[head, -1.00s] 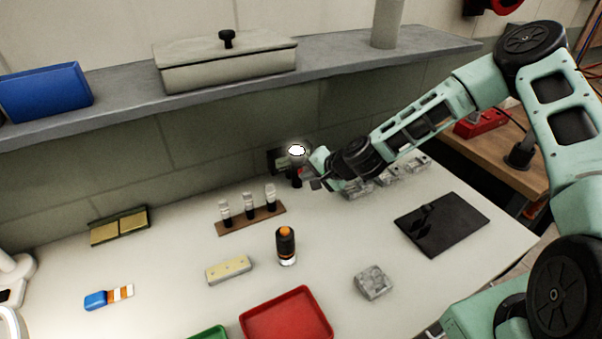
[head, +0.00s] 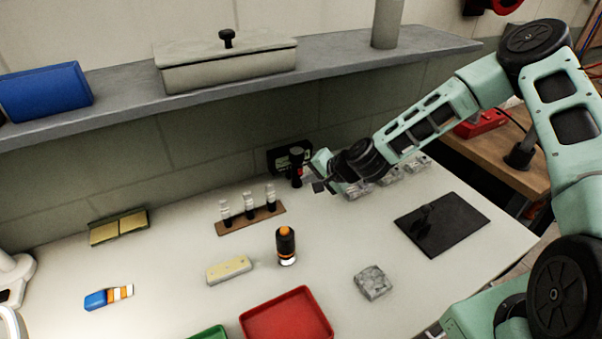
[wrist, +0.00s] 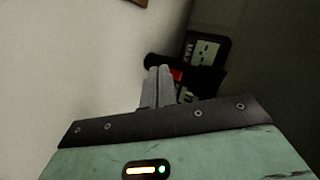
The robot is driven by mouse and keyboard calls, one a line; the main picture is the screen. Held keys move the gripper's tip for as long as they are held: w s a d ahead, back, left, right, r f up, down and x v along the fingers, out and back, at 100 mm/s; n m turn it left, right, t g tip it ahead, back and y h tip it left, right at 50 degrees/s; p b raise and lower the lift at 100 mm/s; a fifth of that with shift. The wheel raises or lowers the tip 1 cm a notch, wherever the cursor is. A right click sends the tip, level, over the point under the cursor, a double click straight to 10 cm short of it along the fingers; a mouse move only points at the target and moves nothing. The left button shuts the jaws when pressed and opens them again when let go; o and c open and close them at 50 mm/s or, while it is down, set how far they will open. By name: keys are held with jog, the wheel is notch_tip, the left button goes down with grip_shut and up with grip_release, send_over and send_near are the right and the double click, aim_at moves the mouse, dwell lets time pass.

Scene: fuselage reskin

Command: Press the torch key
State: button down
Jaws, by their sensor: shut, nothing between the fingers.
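The torch (head: 297,168) is black and stands upright at the back of the bench, head up, with its lamp dark. A small red patch, likely its key, shows on its side facing my gripper. My gripper (head: 309,173) is shut and empty, right beside the torch on its right. In the wrist view, the pale closed fingers (wrist: 159,82) point at the black torch (wrist: 188,82), with the red patch just beyond and right of the tips. I cannot tell whether the tips touch it.
A black wall box (head: 279,158) is behind the torch. A rack with several small pale-topped items (head: 232,224) is to the left. A black and orange cylinder (head: 286,247), red tray (head: 250,328) and grey block (head: 373,284) stand in front. A shelf (head: 330,62) overhangs the back.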

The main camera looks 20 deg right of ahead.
jog(key=shift+s+d, duration=0.2)
jog(key=shift+s, duration=0.8)
jog(key=shift+s+d, duration=0.15)
jog(key=shift+s, duration=0.8)
jog(key=shift+s+d, duration=0.2)
jog(key=shift+s, duration=0.8)
